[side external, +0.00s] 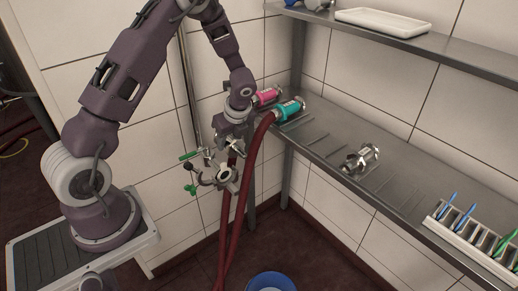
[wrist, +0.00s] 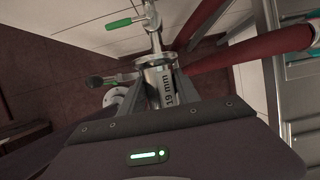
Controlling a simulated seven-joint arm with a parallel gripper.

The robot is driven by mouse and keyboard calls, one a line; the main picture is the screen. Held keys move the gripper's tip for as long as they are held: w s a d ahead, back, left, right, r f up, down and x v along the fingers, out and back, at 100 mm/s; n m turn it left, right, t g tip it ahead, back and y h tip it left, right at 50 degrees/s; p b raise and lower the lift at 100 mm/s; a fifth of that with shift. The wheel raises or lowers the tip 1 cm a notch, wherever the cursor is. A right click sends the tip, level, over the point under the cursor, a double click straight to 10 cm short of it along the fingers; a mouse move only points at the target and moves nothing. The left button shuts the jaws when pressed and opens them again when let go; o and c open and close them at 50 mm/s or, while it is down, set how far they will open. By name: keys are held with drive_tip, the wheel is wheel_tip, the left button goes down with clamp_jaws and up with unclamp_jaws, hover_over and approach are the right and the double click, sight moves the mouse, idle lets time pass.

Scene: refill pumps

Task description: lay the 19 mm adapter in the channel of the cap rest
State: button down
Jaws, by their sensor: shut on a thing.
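The 19 mm adapter (wrist: 165,82) is a shiny metal cylinder marked "19 mm" in the wrist view. My gripper (wrist: 158,90) is shut on it, with a finger on each side. Its far end meets or overlaps a metal valve pipe (wrist: 156,42) with a green handle; I cannot tell whether they are joined. In the side view my gripper (side external: 234,146) hangs just above and beside the green-handled valve fittings, left of the shelf. I cannot pick out the cap rest or its channel for certain.
A steel shelf (side external: 325,150) runs along the wall, with a metal clamped fitting (side external: 361,159) on it. A teal hose end (side external: 289,110) and a pink one (side external: 267,96) lie at its left end. A brush rack (side external: 470,240) stands right; a blue bucket (side external: 271,282) is below.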

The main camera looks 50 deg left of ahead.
drive_tip(key=shift+w+n+g, duration=0.3)
drive_tip(key=shift+n, duration=0.4)
drive_tip(key=w+d+r+m+t+h, duration=0.25)
drive_tip(key=w+d+r+m, duration=0.25)
drive_tip(key=w+d+m, duration=0.65)
drive_tip(key=w+d+r+m+t+h, duration=0.25)
drive_tip(key=w+d+r+m, duration=0.45)
drive_tip(key=w, duration=0.7)
drive_tip(key=shift+m, duration=0.45)
drive_tip(key=f, duration=0.3)
drive_tip(key=a+f, duration=0.1)
drive_tip(key=f, duration=0.7)
drive_tip(key=shift+s+a+f, duration=0.15)
drive_tip(key=shift+s, duration=0.1)
drive_tip(key=shift+f, duration=0.1)
drive_tip(key=c, duration=0.9)
unclamp_jaws()
